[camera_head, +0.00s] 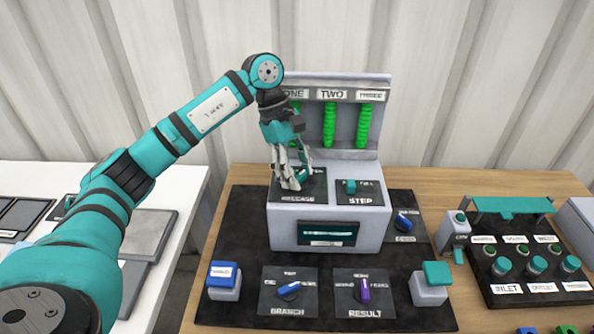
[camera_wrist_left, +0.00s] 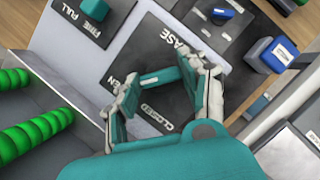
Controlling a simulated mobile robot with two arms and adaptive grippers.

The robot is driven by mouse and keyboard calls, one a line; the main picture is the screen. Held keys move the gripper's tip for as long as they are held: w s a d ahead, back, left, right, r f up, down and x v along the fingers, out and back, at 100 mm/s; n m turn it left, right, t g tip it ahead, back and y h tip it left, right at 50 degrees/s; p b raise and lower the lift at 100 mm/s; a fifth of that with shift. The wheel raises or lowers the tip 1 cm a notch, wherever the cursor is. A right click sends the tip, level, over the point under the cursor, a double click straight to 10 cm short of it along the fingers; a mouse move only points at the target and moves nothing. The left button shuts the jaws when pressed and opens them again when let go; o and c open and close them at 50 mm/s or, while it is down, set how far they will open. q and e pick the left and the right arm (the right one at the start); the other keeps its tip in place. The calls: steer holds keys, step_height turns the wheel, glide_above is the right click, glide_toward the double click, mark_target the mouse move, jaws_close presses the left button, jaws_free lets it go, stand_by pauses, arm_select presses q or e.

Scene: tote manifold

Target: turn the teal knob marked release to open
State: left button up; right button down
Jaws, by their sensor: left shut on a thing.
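The teal release knob (camera_head: 303,176) sits on a black plate marked RELEASE (camera_head: 312,190), on the upper left of the grey box's top. My left gripper (camera_head: 294,182) reaches down onto it from above and hides part of it. In the left wrist view the knob (camera_wrist_left: 160,77) is a teal bar between the two fingertips of my left gripper (camera_wrist_left: 165,85), which is shut on it. CLOSED is readable on the plate beside the knob, and another word is partly covered by a finger. I cannot tell which mark the knob points at. My right gripper is not in view.
A teal STEP knob (camera_head: 350,186) is right of the release plate. Behind stands a panel (camera_head: 347,140) with green columns labelled ONE, TWO, THREE. Blue BRANCH (camera_head: 289,290) and purple RESULT (camera_head: 363,291) knobs are in front. A manifold with teal knobs (camera_head: 537,265) is at right.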

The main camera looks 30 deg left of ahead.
arm_select(q)
steer(key=shift+r, duration=0.1)
steer(key=o, duration=1.2)
steer(key=shift+c, duration=0.2)
steer(key=v, duration=1.2)
